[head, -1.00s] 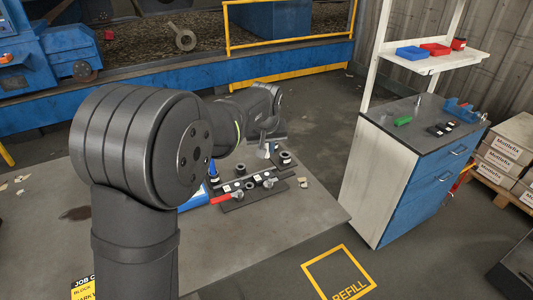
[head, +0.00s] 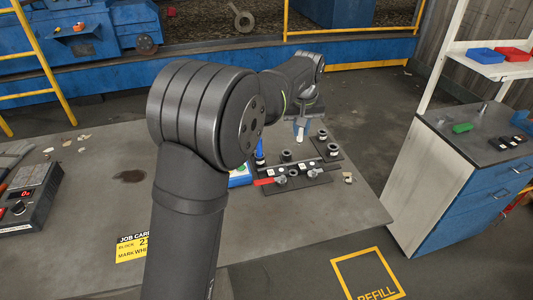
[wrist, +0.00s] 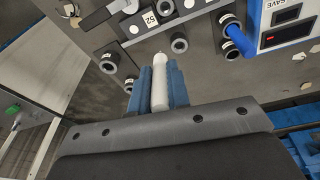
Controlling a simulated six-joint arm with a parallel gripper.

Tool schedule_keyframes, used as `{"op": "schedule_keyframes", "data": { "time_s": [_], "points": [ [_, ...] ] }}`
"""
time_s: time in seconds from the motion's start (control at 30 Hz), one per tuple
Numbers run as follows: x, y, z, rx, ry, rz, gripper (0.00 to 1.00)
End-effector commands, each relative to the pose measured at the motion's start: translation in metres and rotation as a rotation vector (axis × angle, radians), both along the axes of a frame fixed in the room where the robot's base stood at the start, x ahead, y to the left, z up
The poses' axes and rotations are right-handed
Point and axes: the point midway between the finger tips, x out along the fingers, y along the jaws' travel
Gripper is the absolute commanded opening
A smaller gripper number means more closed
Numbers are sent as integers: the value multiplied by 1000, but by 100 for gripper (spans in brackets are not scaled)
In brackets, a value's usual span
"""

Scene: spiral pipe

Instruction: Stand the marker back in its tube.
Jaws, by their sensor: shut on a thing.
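My gripper (wrist: 160,88) is shut on a white marker (wrist: 159,72), held between two blue finger pads with its narrow tip pointing toward the board. In the head view my gripper (head: 301,124) hangs over the far side of the board, with the marker (head: 300,134) below it. Several dark tubes with pale rims stand there. In the wrist view one tube (wrist: 179,43) lies just beyond the marker's tip to the right, and another (wrist: 130,84) is left of the fingers. A blue marker (wrist: 240,42) stands in a tube. I cannot tell which tube is the white marker's.
A red piece (head: 265,181) lies at the board's left edge. A blue and white box (wrist: 288,22) with a display stands beside the blue marker. A yellow job card (head: 132,246) lies on the table. A cabinet (head: 450,190) stands right. The table's front is mostly clear.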

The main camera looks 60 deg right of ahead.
Motion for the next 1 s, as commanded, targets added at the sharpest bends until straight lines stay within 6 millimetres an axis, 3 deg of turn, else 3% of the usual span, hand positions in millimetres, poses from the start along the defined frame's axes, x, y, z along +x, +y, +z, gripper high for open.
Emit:
{"op": "schedule_keyframes", "data": {
  "time_s": [0.1,0.4,0.8,1.0],
  "points": [
    [23,5,7,72,36,80,0],
    [54,15,15,167,82,173,0],
    [137,2,-36,169,83,175,0],
    [160,-2,-49,165,82,172,0]
  ]
}}
